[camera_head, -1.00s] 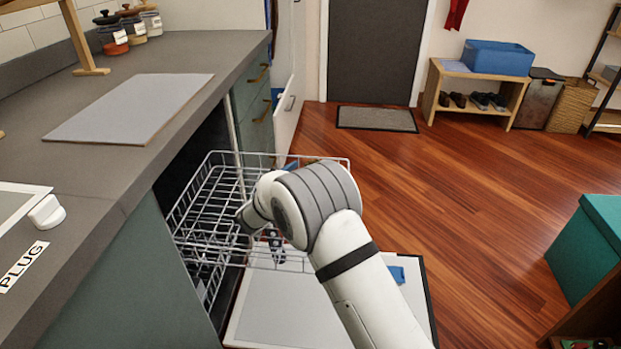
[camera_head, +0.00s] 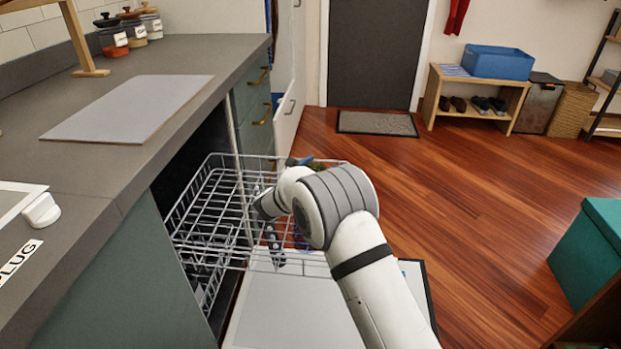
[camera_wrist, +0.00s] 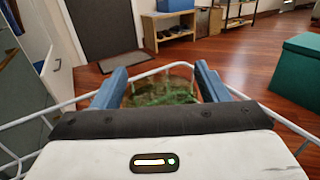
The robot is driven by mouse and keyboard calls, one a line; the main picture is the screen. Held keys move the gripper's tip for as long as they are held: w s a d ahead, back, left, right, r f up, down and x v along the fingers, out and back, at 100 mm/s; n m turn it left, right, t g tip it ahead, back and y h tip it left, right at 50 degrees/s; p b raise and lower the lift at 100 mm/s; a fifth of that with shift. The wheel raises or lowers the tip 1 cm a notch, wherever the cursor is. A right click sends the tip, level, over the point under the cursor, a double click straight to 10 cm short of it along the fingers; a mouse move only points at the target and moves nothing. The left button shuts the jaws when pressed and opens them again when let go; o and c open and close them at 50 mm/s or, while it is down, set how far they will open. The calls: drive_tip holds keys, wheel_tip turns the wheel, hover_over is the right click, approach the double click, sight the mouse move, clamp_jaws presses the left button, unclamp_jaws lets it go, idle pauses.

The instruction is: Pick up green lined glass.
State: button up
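The green lined glass (camera_wrist: 162,90) is clear with green markings and shows between the two blue fingers of my gripper (camera_wrist: 160,82) in the wrist view. The fingers are wide apart, one on each side of it; I cannot tell whether they touch it. Its lower part is hidden behind my gripper's body. In the head view a small greenish bit of the glass (camera_head: 319,165) shows at the far right of the rack, mostly hidden behind my arm. A blue fingertip of my gripper shows beside it there.
The wire dishwasher rack (camera_head: 178,215) is pulled out over the lowered door (camera_head: 290,312). Its rails surround my gripper. The grey counter (camera_head: 100,180) stands at the left, with drawers beyond the rack. A teal box (camera_head: 590,255) is at the right. The wooden floor between is clear.

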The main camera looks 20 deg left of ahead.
drive_tip(key=c, duration=0.7)
wheel_tip(320, 180, up, 10)
drive_tip(key=p, duration=0.3)
drive_tip(key=shift+r, duration=0.1)
wheel_tip(320, 180, up, 8)
drive_tip(key=p, duration=0.5)
drive_tip(key=shift+r, duration=0.2)
idle(0.4)
